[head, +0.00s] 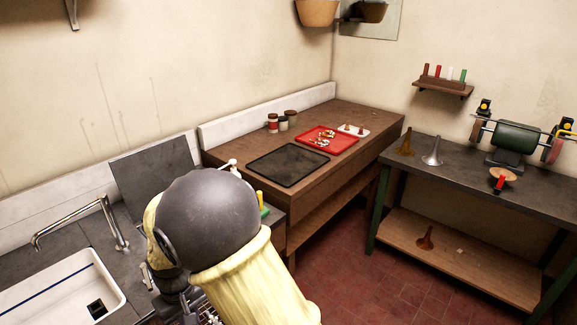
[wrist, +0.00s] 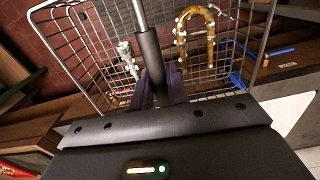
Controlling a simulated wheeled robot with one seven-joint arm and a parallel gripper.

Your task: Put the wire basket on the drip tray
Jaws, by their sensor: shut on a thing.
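The wire basket (wrist: 90,45) fills the upper part of the wrist view. A curved brass tube (wrist: 208,30) and a small silvery part (wrist: 128,60) show inside its mesh. My gripper (wrist: 160,85) is shut on the basket at its dark-sleeved handle (wrist: 148,55). In the head view my arm hides most of the gripper; a bit of wire mesh (head: 207,309) shows below it, by the sink. A flat dark tray (head: 288,165), which looks like the drip tray, lies empty on the wooden bench, to the right of and beyond my arm.
A red tray (head: 327,139) with small parts and a white dish (head: 353,130) lie beyond the dark tray. Jars (head: 283,122) stand at the bench's back. A sink (head: 60,295) and tap (head: 110,222) are at left. A metal-topped bench with a grinder (head: 515,143) stands at right.

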